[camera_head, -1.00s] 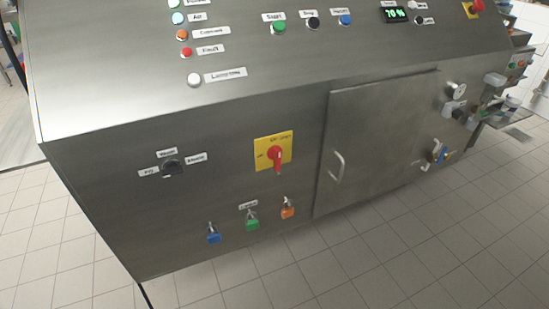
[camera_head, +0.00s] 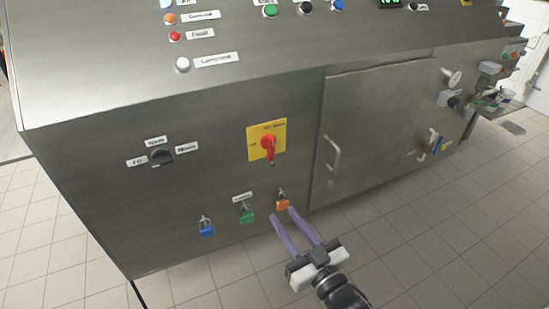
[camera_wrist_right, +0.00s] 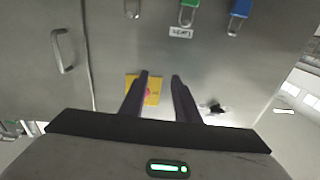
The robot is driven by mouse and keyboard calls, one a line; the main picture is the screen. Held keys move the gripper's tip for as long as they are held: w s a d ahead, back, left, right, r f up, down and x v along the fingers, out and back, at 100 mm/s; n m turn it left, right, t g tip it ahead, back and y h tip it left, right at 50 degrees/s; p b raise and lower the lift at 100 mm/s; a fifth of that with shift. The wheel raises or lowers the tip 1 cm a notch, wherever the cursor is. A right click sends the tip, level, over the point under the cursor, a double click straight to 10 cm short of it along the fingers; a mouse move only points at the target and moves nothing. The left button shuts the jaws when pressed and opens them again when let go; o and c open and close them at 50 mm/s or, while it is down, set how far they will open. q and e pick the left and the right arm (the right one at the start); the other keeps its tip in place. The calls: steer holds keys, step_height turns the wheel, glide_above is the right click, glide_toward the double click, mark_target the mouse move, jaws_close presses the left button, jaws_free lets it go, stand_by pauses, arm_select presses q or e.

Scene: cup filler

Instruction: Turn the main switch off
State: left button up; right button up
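The main switch (camera_head: 268,148) is a red rotary handle on a yellow plate (camera_head: 252,131) on the machine's front panel. Its handle points downward. In the right wrist view the yellow plate (camera_wrist_right: 153,97) is partly hidden behind the left finger, with a bit of red showing. My right gripper (camera_head: 282,214) is open and empty, below the switch and apart from it, with its purple fingers near the orange padlock. The right wrist view also shows the two fingers (camera_wrist_right: 160,78) spread apart. My left gripper is not in view.
Blue (camera_head: 207,227), green (camera_head: 247,211) and orange (camera_head: 282,202) padlocks hang below the switch. A black selector knob (camera_head: 161,156) is to the left. A closed cabinet door (camera_head: 375,125) with a handle (camera_head: 334,154) is to the right. Tiled floor is free in front.

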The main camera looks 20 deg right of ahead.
mark_target(273, 148)
steer(key=w+r+t, duration=0.1)
steer(key=w+r, duration=0.2)
steer(key=w, duration=0.1)
steer(key=w+d+r+t, duration=0.1)
steer(key=w+r, duration=0.3)
steer(key=w+r+t+h, duration=0.1)
steer(key=w+r+t, duration=0.1)
steer(key=w+r, duration=0.2)
steer(key=shift+w+d+m, duration=0.25)
steer(key=shift+w+m, duration=0.15)
jaws_close()
